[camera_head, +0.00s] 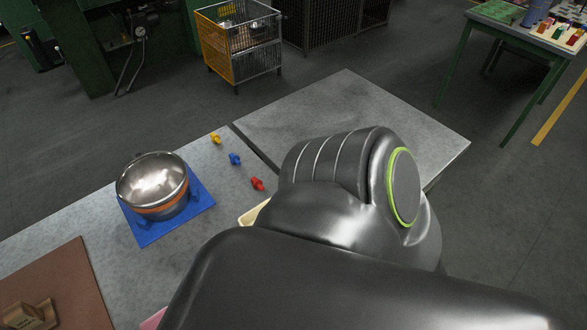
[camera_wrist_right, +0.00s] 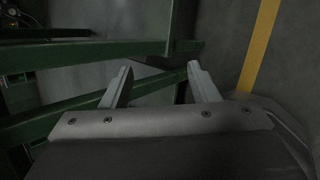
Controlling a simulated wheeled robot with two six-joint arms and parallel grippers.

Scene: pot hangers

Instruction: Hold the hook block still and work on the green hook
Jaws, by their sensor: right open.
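Small coloured pieces that look like hooks lie loose on the grey table: yellow (camera_head: 216,138), blue (camera_head: 235,159) and red (camera_head: 257,184). I see no green one in either view. A brown wooden block (camera_head: 28,316) stands on the brown mat (camera_head: 72,283) at the lower left, partly cut off by the frame; I cannot tell whether it is the hook block. My right gripper (camera_wrist_right: 159,69) is open and empty in the right wrist view, over the floor near green metal bars. My left gripper is not in view.
A steel pot (camera_head: 154,182) stands on a blue mat (camera_head: 150,235). A large dark arm link of mine covers the lower middle and right of the head view and hides part of the table. A wire cart (camera_head: 240,45) stands behind, and a green-legged table (camera_head: 510,30) at the upper right.

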